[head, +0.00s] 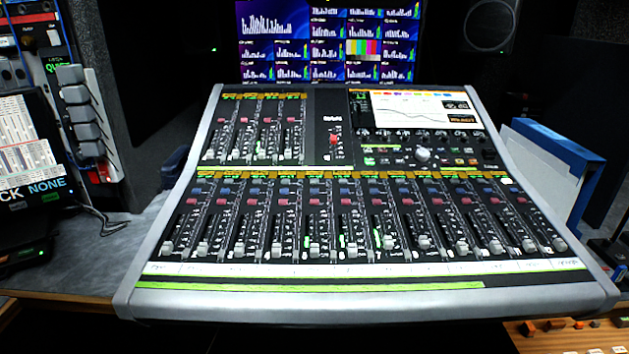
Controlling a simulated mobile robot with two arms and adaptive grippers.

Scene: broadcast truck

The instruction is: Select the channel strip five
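A large grey-framed mixing console (240,298) fills the middle of the head view, tilted toward me. Its lower bank (350,215) has a row of channel strips, each with a fader and small buttons. Counting from the left, the fifth lower strip has its fader (315,250) near the bottom of its slot, with small blue and red buttons above it. A shorter bank of strips (262,125) sits at the upper left. The strip labels are too small to read, so I cannot confirm which is numbered five. Neither of my grippers is in view.
The console's own screen (420,108) is at its upper right. A monitor wall (330,40) stands behind. A blue binder-like object (560,150) is close on the right. Dark equipment (30,180) with cables is at the left. The space above the console is clear.

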